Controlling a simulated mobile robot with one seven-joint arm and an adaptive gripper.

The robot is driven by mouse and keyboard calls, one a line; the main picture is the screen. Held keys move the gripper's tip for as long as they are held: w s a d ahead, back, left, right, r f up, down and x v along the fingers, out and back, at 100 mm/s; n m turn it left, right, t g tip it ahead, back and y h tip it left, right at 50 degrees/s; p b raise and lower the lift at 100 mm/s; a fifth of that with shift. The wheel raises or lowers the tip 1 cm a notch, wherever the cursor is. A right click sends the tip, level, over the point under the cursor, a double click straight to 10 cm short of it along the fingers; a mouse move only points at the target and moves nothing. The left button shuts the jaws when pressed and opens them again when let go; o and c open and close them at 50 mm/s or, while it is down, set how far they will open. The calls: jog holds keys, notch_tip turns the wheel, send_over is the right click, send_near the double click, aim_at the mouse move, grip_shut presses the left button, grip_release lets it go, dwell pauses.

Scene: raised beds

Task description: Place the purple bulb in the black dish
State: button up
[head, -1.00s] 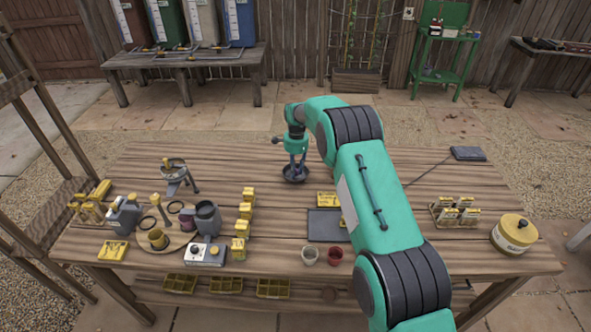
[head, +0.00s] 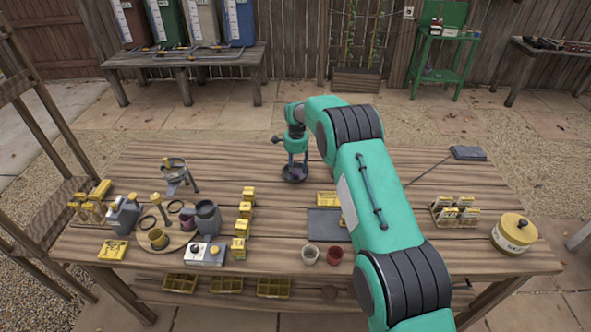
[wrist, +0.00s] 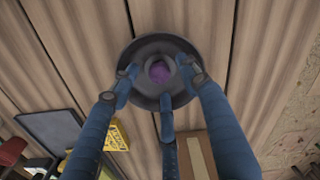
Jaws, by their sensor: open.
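The black dish (head: 291,178) lies on the wooden table near its far edge, and it also shows in the wrist view (wrist: 150,101). The purple bulb (wrist: 160,72) is inside the dish, near its middle, in the wrist view; in the head view it is a small dark purple spot between the fingers. My gripper (head: 294,171) points down over the dish. Its fingers, which also show in the wrist view (wrist: 163,90), are spread open around the bulb and apart from it.
A dark grey tray (head: 322,232) and a yellow box (head: 326,199) lie nearer on the table. A yellow-lidded tin (head: 514,233) is at the right.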

jog(key=shift+r+p, duration=1.6)
jog(key=shift+r, duration=1.85)
jog(key=shift+r, duration=0.15)
